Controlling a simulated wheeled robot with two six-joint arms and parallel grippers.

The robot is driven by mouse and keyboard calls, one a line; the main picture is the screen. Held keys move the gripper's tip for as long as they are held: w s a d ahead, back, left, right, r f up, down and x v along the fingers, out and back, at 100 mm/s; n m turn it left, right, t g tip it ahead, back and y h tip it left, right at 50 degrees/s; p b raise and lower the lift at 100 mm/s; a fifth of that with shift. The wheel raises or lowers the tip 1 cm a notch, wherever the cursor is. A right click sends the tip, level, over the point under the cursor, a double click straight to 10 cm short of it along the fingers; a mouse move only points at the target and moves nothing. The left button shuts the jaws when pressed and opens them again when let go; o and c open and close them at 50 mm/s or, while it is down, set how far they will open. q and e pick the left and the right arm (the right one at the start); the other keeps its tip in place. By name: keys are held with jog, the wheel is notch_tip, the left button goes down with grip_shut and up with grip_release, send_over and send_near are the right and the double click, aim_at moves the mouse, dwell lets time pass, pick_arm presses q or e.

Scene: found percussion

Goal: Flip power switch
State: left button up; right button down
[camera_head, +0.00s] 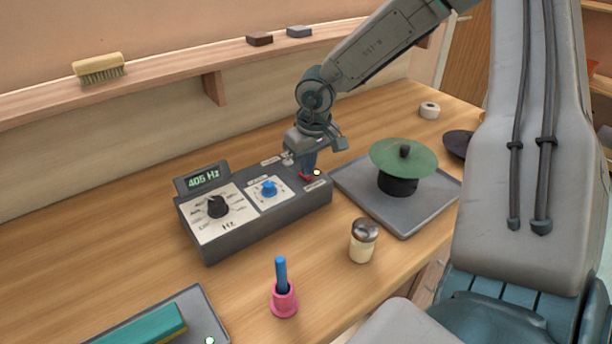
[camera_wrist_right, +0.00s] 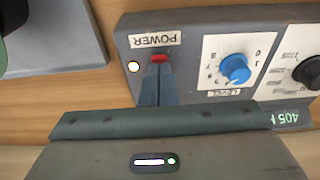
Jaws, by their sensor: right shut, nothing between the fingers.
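The grey control box (camera_head: 255,228) sits on the wooden bench, with a lit display reading 405 Hz, a black Hz knob (camera_head: 217,207) and a blue level knob (camera_head: 268,188). My right gripper (camera_head: 305,172) is shut and empty, pointing down at the box's right end. In the right wrist view its fingertips (camera_wrist_right: 158,66) are at the red power switch (camera_wrist_right: 159,57), beside the POWER label; they seem to touch it. The fingers partly hide the switch. A small indicator light (camera_wrist_right: 133,67) beside it glows pale yellow. My left gripper is out of view.
A grey tray (camera_head: 413,225) with a green disc (camera_head: 403,158) on a black base stands right of the box. In front are a metal-topped jar (camera_head: 363,241) and a pink holder (camera_head: 284,300) with a blue stick. A shelf ledge (camera_head: 160,88) runs behind.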

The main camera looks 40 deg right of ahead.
jog(key=shift+f+b, duration=0.3)
jog(key=shift+f, duration=0.05)
jog(key=shift+r, duration=0.2)
jog(key=shift+r+p, duration=2.5)
jog(key=shift+r, duration=0.9)
